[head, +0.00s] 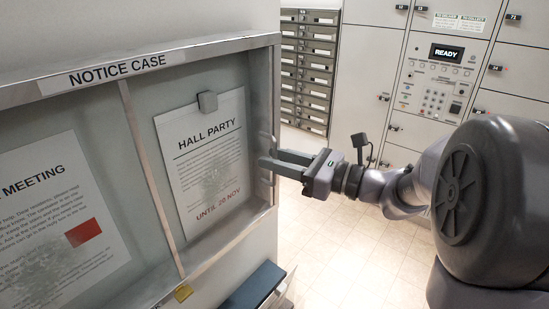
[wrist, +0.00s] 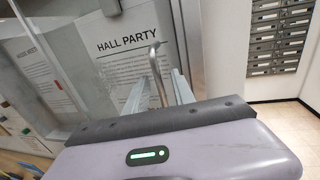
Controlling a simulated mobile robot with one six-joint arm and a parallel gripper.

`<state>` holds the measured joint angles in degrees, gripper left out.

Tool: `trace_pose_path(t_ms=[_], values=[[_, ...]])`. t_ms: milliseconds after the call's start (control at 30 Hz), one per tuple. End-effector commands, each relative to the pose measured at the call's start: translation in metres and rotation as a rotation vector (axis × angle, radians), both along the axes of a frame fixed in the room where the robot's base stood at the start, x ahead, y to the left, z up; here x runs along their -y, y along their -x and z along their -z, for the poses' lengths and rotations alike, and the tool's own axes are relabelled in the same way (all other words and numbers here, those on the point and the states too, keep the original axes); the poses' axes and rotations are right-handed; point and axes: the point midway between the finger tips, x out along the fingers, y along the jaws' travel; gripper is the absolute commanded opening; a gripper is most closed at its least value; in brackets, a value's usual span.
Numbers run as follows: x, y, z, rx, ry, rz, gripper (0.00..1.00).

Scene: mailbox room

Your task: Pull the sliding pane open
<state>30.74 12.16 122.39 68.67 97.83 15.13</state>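The notice case (head: 155,62) fills the left of the head view, with glass over its posters. The right-hand pane (head: 160,105) covers the "HALL PARTY" notice, and a slim upright strip (head: 150,178) divides it from the left part. A bent metal handle (wrist: 158,72) stands near the pane's right side in the wrist view. My gripper (head: 274,160) is at the case's right edge, pointing left. In the wrist view my gripper's fingers (wrist: 160,82) are apart, one on each side of the handle. Whether either finger touches it I cannot tell.
A dark blue box-like object (head: 253,287) sits below the case. Grey mail slots (head: 308,70) and white parcel lockers (head: 368,60) stand behind. The tiled floor (head: 330,255) between is clear.

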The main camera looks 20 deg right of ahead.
Motion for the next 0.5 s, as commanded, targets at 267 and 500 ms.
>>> trace_pose_path(t_ms=[267, 500], values=[[-0.0045, -0.0040, 0.0002, -0.001, 0.001, 0.000, 0.31], [-0.0043, -0.0037, 0.0001, 0.000, 0.000, 0.000, 0.00]])
